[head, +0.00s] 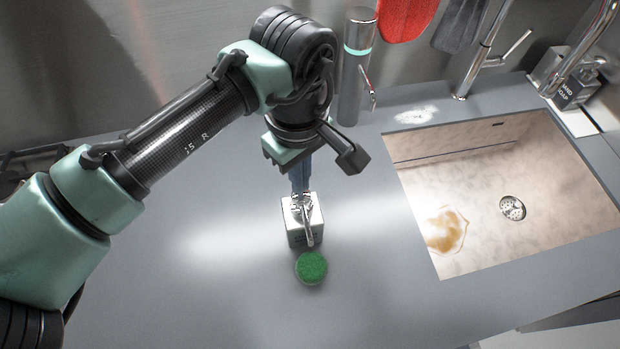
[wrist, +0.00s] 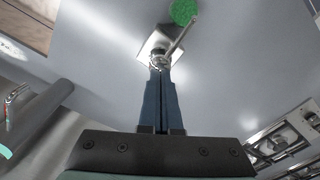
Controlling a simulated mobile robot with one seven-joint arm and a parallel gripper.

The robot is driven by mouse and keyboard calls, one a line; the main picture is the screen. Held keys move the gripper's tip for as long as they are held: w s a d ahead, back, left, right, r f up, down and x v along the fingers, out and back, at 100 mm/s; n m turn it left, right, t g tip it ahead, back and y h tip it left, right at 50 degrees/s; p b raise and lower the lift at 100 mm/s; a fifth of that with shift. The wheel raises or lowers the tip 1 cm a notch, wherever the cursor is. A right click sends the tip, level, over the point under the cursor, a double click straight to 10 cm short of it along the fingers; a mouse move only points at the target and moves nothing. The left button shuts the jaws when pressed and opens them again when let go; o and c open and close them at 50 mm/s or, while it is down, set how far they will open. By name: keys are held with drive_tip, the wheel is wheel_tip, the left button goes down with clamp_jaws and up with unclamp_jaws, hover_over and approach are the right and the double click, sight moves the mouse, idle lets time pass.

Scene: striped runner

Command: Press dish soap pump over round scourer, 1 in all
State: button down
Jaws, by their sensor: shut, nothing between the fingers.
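The dish soap dispenser (head: 304,222) is a silvery box-shaped bottle with a metal pump on top, upright on the grey counter. Its spout points toward the green round scourer (head: 311,267), which lies flat just in front of it. In the wrist view the dispenser (wrist: 158,46) sits at the fingertips, and the scourer (wrist: 183,11) is at the top edge. My gripper (head: 301,192) is shut and empty, its fingers pointing down at the pump head. The fingertips (wrist: 160,72) are at or just above the pump; I cannot tell whether they touch it.
A sink (head: 480,200) with a brown stain lies to the right. A tall metal cylinder (head: 355,70) stands behind the gripper. A hand soap bottle (head: 577,88) and tap (head: 480,60) are at the back right. The counter (head: 220,290) in front is clear.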

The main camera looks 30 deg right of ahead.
drive_tip(key=shift+f, duration=0.1)
idle(0.3)
drive_tip(key=shift+f+b, duration=0.7)
drive_tip(key=shift+f, duration=0.7)
drive_tip(key=shift+r, duration=0.1)
drive_tip(key=shift+r+p, duration=1.4)
drive_tip(key=shift+p, duration=0.05)
wheel_tip(320, 180, up, 6)
drive_tip(key=p, duration=0.6)
